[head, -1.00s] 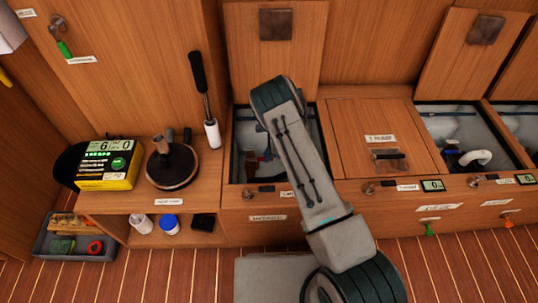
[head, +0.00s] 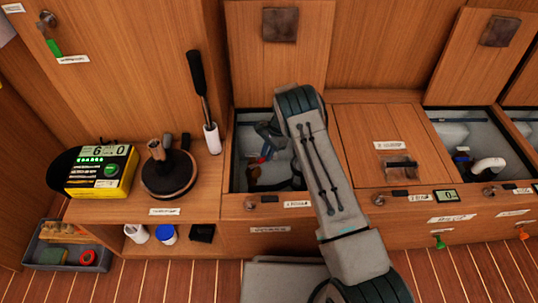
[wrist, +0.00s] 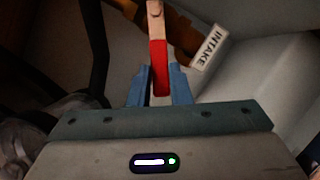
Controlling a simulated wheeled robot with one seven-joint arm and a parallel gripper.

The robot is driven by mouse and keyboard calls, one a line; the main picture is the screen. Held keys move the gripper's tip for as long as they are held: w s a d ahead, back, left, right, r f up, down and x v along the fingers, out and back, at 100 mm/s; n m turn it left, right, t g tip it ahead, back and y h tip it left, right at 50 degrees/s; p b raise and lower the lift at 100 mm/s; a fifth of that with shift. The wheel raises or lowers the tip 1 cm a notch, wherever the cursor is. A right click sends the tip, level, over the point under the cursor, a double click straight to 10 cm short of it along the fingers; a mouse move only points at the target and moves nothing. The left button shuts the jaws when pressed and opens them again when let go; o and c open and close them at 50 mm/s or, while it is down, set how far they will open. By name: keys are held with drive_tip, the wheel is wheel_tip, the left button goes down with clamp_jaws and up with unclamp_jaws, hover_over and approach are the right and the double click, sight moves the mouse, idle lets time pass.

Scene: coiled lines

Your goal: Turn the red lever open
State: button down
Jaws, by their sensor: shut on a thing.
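The red lever (wrist: 160,66) stands upright between the blue fingers of my gripper (wrist: 160,88) in the wrist view. In the head view, my gripper (head: 267,150) reaches down into an open locker bay. Only a little red shows there beside the fingers, and my arm covers the right part of the bay.
A tag reading INTAKE (wrist: 207,47) sits right of the lever, near an orange-brown pipe. Dark hoses (wrist: 95,60) run at the left.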

drive_tip(key=shift+w+n, duration=0.2)
drive_tip(key=shift+n, duration=0.1)
drive_tip(key=c, duration=1.3)
unclamp_jaws()
drive_tip(key=shift+a+r, duration=0.1)
drive_tip(key=shift+r, duration=0.3)
drive_tip(key=r+p, duration=0.1)
drive_tip(key=r, duration=0.1)
drive_tip(key=d+r+p, duration=0.1)
drive_tip(key=r+p, duration=0.1)
drive_tip(key=shift+r, duration=0.25)
drive_tip(key=s+d+r+p, duration=0.1)
drive_tip(key=d+r, duration=0.1)
drive_tip(key=d, duration=0.1)
drive_tip(key=s+d+r+p, duration=0.1)
drive_tip(key=d, duration=0.3)
drive_tip(key=s+d+r+p, duration=0.1)
drive_tip(key=d+r, duration=0.1)
drive_tip(key=d, duration=0.1)
drive_tip(key=shift+d+r+p, duration=0.25)
drive_tip(key=shift+r+p, duration=0.05)
drive_tip(key=shift+r, duration=0.05)
